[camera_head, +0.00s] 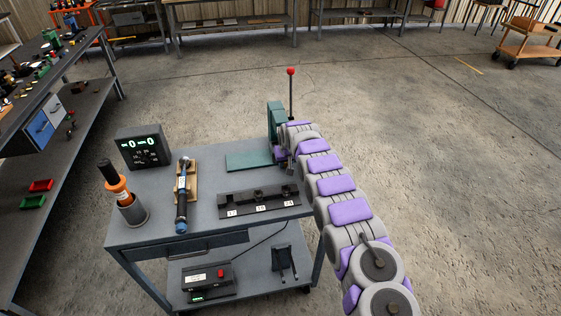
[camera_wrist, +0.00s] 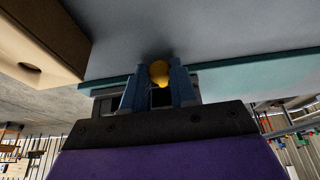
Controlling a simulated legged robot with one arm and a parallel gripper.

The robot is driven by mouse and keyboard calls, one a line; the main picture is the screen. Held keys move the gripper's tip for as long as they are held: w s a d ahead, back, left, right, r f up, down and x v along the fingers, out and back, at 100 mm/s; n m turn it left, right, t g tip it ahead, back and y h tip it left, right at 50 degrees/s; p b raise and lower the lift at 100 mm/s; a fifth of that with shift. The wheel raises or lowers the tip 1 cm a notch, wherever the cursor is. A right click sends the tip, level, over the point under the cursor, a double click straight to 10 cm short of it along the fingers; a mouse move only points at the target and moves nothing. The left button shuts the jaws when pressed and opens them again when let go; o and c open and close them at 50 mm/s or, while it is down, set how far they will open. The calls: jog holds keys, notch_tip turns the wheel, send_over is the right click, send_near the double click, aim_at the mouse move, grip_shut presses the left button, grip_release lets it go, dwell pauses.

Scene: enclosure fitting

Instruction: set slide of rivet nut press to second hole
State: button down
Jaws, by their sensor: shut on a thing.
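The rivet nut press (camera_head: 275,118) is a teal upright at the table's right back edge. A thin rod with a red knob (camera_head: 291,71) rises beside it, and a flat teal plate (camera_head: 248,161) lies to its left. My gripper reaches the press from the right; its fingers are hard to make out in the head view. In the wrist view, my gripper (camera_wrist: 158,82) has its two blue fingers closed on a rounded yellow knob (camera_wrist: 159,71) beside a teal edge (camera_wrist: 235,80). The slide's holes cannot be made out.
On the table stand a black display box (camera_head: 143,147), a cup with an orange-banded tool (camera_head: 118,188), a blue-ended tool (camera_head: 182,200) and a black block with numbered labels (camera_head: 258,201). My arm runs along the table's right side. Open floor lies behind the table.

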jog(key=shift+d, duration=0.15)
jog(key=c, duration=0.9)
grip_release()
jog(key=shift+d, duration=0.2)
jog(key=shift+a+r, duration=0.1)
jog(key=shift+r, duration=0.05)
jog(key=shift+s+r, duration=0.2)
jog(key=shift+r, duration=0.35)
jog(key=p+v, duration=0.3)
jog(key=v, duration=1.2)
jog(key=shift+s+r, duration=0.2)
jog(key=shift+r, duration=0.15)
jog(key=shift+d, duration=0.25)
